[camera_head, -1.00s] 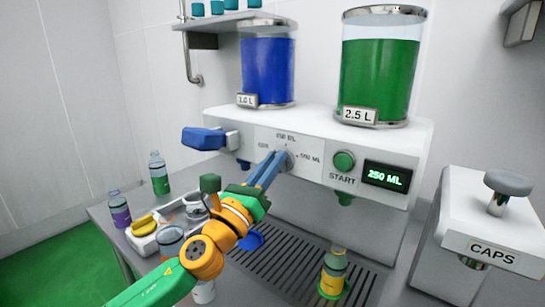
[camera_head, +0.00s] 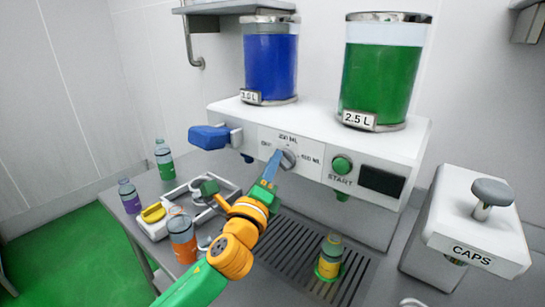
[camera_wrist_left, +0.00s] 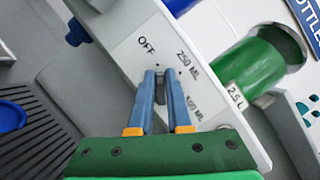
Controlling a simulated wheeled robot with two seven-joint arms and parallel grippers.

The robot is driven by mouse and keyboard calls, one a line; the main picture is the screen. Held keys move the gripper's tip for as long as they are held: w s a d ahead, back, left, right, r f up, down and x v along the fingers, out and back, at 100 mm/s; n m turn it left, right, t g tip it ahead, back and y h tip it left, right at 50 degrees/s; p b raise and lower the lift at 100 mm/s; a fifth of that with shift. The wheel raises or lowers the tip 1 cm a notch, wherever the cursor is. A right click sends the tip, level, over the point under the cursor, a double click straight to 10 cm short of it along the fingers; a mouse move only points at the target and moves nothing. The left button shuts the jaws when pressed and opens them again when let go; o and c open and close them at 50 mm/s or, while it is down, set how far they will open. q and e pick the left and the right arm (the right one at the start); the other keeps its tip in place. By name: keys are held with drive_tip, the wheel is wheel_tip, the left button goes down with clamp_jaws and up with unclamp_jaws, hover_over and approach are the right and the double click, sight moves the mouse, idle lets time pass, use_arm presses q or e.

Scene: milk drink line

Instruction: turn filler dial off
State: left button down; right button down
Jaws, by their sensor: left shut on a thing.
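The filler dial (camera_head: 289,160) is a grey knob on the white filler's front panel, among the marks OFF, 250 ML and about 500 ML. My left gripper (camera_head: 275,160) reaches it from the front left. In the left wrist view its blue fingers (camera_wrist_left: 162,88) are shut on the knob, one on each side. The fingers and knob line up roughly toward the OFF mark (camera_wrist_left: 147,45); the knob's pointer is mostly hidden. The filler's display (camera_head: 382,180) is dark. The green START button (camera_head: 342,165) is beside it. My right gripper is not in view.
A bottle with yellow contents (camera_head: 330,257) stands on the drip grate (camera_head: 290,245). The blue lever (camera_head: 209,137) is left of the dial. Several bottles and a white tray (camera_head: 158,231) are at the left; the caps machine (camera_head: 480,225) is at the right.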

use_arm(q)
drive_tip(key=shift+n, duration=0.5)
drive_tip(key=c, duration=0.9)
unclamp_jaws()
drive_tip(key=shift+w+d, duration=0.1)
drive_tip(key=shift+o, duration=0.2)
drive_tip(key=b+v, duration=0.1)
drive_tip(key=v, duration=0.6)
drive_tip(key=shift+b, duration=0.3)
